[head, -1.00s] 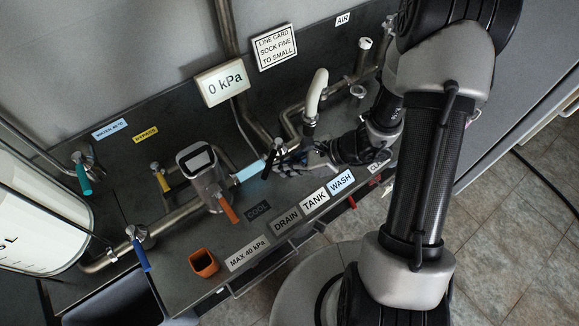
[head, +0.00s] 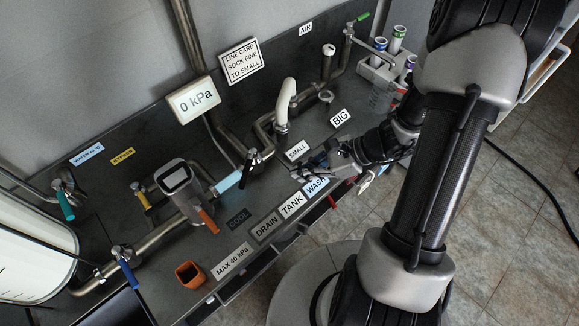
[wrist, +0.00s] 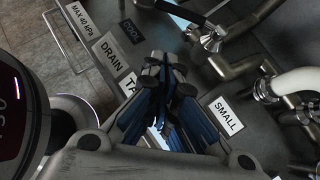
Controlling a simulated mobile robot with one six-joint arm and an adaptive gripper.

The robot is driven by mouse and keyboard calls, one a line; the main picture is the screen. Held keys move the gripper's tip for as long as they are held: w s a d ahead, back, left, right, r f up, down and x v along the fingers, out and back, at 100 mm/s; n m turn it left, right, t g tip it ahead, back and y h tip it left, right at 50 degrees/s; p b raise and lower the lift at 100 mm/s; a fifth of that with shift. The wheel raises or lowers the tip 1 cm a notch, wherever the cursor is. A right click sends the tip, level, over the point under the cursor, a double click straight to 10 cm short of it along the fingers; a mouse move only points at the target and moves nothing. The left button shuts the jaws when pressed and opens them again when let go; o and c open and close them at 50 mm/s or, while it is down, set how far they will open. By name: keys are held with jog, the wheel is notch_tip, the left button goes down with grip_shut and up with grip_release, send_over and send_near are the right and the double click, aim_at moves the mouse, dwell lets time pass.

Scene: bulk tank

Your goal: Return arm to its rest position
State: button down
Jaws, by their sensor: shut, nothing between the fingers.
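My gripper (head: 312,172) is in the head view over the front part of the dark bench, beside the WASH label (head: 316,187) and below the SMALL label (head: 297,150). In the wrist view my gripper (wrist: 168,78) has its blue-lined fingers together, with nothing between them. The fingertips lie over the TANK label (wrist: 130,84), which they partly cover. My arm reaches in from the right side of the head view.
A black-handled valve (head: 250,158) and a white curved pipe (head: 285,100) stand behind my gripper. An orange cup (head: 190,274) sits at the front left. A rack (head: 377,72) with several colour-capped tubes is at the back right. Tiled floor lies right of the bench.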

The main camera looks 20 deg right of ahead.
jog(key=shift+d+r, duration=0.1)
jog(key=shift+r, duration=0.1)
jog(key=s+a+r+n+h, duration=0.1)
jog(key=s+r+n+h, duration=0.2)
jog(key=r+n, duration=0.4)
jog(key=s+r+n+t+h, duration=0.1)
jog(key=s+r+n+h, duration=0.2)
jog(key=s+r+n, duration=0.2)
jog(key=s+a+r+n+h, duration=0.1)
jog(key=s+r+n+h, duration=0.2)
jog(key=r+n, duration=0.7)
jog(key=shift+s+a+r+h, duration=0.35)
jog(key=shift+s+r, duration=0.3)
jog(key=shift+s, duration=0.3)
jog(key=c, duration=2.3)
grip_release()
